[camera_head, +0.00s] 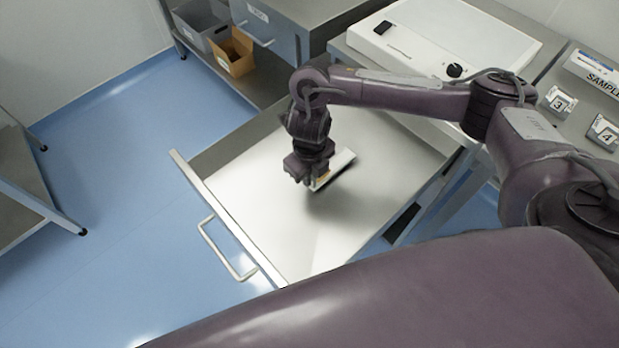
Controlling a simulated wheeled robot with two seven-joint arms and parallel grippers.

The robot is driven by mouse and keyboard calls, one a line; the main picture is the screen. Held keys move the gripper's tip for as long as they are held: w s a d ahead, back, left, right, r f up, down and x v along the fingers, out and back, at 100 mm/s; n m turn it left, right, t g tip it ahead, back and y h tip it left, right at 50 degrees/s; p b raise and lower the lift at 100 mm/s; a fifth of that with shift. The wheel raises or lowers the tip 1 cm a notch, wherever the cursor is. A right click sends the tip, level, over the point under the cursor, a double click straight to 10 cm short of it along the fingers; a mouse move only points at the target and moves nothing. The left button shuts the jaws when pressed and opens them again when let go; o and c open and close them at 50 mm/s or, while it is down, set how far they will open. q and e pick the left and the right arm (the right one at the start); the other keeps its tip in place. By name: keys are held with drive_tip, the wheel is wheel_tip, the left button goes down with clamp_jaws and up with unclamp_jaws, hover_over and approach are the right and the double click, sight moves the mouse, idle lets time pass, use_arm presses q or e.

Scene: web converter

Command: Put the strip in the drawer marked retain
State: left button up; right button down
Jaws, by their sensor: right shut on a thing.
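My right gripper (304,181) is over an open drawer (270,225), pointing down into it. It is shut on a pale strip (337,168), which shows to the right of the fingers and is partly hidden by them. The strip is tilted and seems low in the drawer, close to its floor; I cannot tell if it touches. The drawer is pulled out, with a bright bare floor and a bar handle (222,258) on its front. No label on this drawer can be read from here. My left gripper is not in view.
A closed blue-grey drawer (268,36) with an unreadable label is at the back. Bins, one of them orange-brown (232,55), stand on a shelf below. A white device (440,38) and number signs (558,103) are on the bench. Blue floor lies at left.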

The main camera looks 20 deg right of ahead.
drive_tip(key=shift+f, duration=0.4)
drive_tip(key=shift+f, duration=0.15)
drive_tip(key=c, duration=1.5)
unclamp_jaws()
drive_tip(key=shift+r, duration=0.35)
wheel_tip(320, 180, up, 10)
drive_tip(key=p, duration=0.3)
drive_tip(key=shift+r, duration=0.8)
